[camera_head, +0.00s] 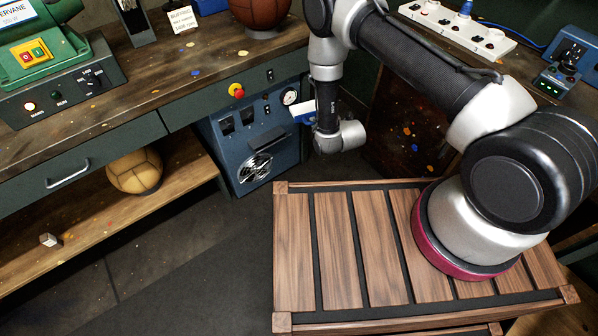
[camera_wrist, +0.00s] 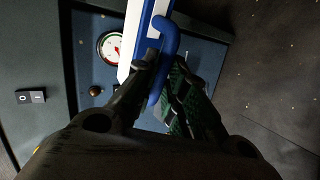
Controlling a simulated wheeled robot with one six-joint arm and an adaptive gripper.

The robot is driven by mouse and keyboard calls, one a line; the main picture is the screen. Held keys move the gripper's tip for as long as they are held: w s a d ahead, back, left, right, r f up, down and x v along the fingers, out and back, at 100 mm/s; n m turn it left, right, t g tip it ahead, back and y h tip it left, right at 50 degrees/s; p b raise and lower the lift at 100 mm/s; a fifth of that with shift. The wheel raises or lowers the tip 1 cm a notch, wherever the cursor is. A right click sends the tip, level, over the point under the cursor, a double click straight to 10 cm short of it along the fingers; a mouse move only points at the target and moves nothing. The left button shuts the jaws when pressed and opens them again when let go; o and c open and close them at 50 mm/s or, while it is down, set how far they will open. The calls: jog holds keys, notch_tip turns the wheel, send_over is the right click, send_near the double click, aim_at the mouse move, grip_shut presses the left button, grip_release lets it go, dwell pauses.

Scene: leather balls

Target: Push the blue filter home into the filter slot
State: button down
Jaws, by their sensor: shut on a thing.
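The filter is a white slab with a blue edge and a curved blue handle. In the wrist view its white and blue body (camera_wrist: 131,42) runs up out of the top edge. My gripper (camera_wrist: 163,66) is shut on the blue handle, with one dark finger on each side. In the head view the filter (camera_head: 303,110) shows as a small white and blue piece in front of the blue machine (camera_head: 255,138). My wrist covers part of it there, and the fingers are mostly hidden. I cannot make out the filter slot or whether the filter touches it.
The machine has a gauge (camera_head: 290,97) and a fan grille (camera_head: 256,168). It stands under the workbench (camera_head: 190,65), beside a drawer (camera_head: 80,165). A tan ball (camera_head: 135,171) lies on the lower shelf. A slatted wooden platform (camera_head: 340,250) fills the front. Dark floor is clear between.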

jog(key=s+a+f+n+y, duration=0.1)
jog(key=s+a+f, duration=0.2)
jog(key=f, duration=0.3)
jog(key=s+a+f+n+g+y, duration=0.1)
jog(key=s+a+f, duration=0.25)
jog(key=f, duration=0.25)
jog(key=s+a+f+n+y, duration=0.1)
jog(key=s+a+f, duration=0.1)
jog(key=s+f, duration=0.3)
jog(key=w+a, duration=0.3)
jog(key=w, duration=0.3)
jog(key=shift+a+f, duration=0.2)
jog(key=shift+f, duration=0.05)
jog(key=w+a, duration=0.3)
jog(key=w, duration=0.2)
jog(key=shift+w+a, duration=0.25)
jog(key=shift+a, duration=0.1)
dwell(4.3)
jog(key=c, duration=1.4)
grip_release()
